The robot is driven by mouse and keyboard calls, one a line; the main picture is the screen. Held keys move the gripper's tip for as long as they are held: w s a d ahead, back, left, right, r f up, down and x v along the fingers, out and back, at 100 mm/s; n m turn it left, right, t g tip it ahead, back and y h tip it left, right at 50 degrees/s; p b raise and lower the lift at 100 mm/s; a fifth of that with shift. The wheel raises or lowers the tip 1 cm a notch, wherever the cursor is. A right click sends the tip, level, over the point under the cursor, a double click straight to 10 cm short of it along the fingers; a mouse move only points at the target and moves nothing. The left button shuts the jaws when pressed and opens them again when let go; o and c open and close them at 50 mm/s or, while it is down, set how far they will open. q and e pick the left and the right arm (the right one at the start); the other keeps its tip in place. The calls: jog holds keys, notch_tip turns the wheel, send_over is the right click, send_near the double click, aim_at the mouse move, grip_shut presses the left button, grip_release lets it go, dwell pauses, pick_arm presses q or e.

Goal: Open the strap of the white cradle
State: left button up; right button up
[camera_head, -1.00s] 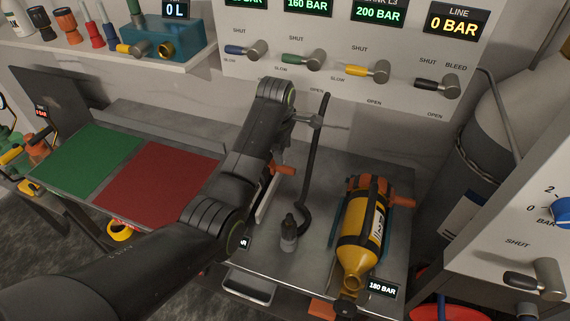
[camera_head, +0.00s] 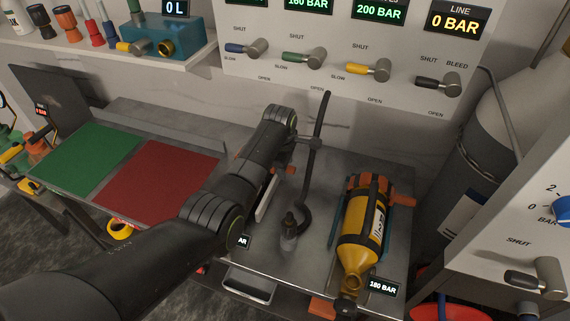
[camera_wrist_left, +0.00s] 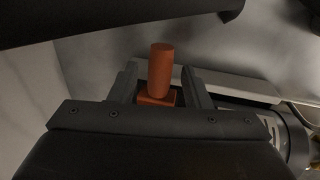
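The white cradle (camera_head: 266,203) is on the metal bench, mostly hidden behind my left arm in the head view. A bit of its orange strap part (camera_head: 273,170) shows beside the arm. In the left wrist view an upright orange handle on an orange base (camera_wrist_left: 160,72) stands by a white rail of the cradle (camera_wrist_left: 235,84). My left gripper (camera_wrist_left: 159,78) has its two fingers apart, one on each side of the handle, with gaps showing beside it. Whether the fingers touch the base is unclear. My right gripper is not in view.
A yellow cylinder (camera_head: 360,235) lies in a teal cradle (camera_head: 334,226) with orange strap parts to the right. A black hose (camera_head: 314,165) rises between the cradles. The valve panel (camera_head: 300,85) stands behind. Green (camera_head: 85,160) and red (camera_head: 160,183) mats lie left.

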pick_arm(q)
grip_shut()
jog(key=shift+r, duration=0.1)
jog(key=shift+a+r+h+p, duration=0.1)
jog(key=shift+r+h+p, duration=0.2)
jog(key=shift+r+p, duration=0.25)
jog(key=r+h+p, duration=0.1)
jog(key=a+r+h+p, duration=0.1)
jog(key=r+p, duration=0.1)
jog(key=w+a+r+g+h+p, duration=0.1)
jog(key=shift+a+r+h+p, duration=0.25)
jog(key=shift+r+h+p, duration=0.05)
jog(key=shift+h+p, duration=0.1)
jog(key=shift+a+r+n, duration=0.25)
jog(key=shift+r+n, duration=0.05)
jog(key=shift+w+a+r+g+h, duration=0.2)
jog(key=shift+a+r+h, duration=0.25)
jog(key=shift+h, duration=0.15)
jog(key=shift+w+a+r+g+h, duration=0.1)
jog(key=shift+a+r+g+h, duration=0.1)
jog(key=shift+a+r+h, duration=0.35)
jog(key=shift+d+f, duration=0.1)
jog(key=shift+d, duration=0.05)
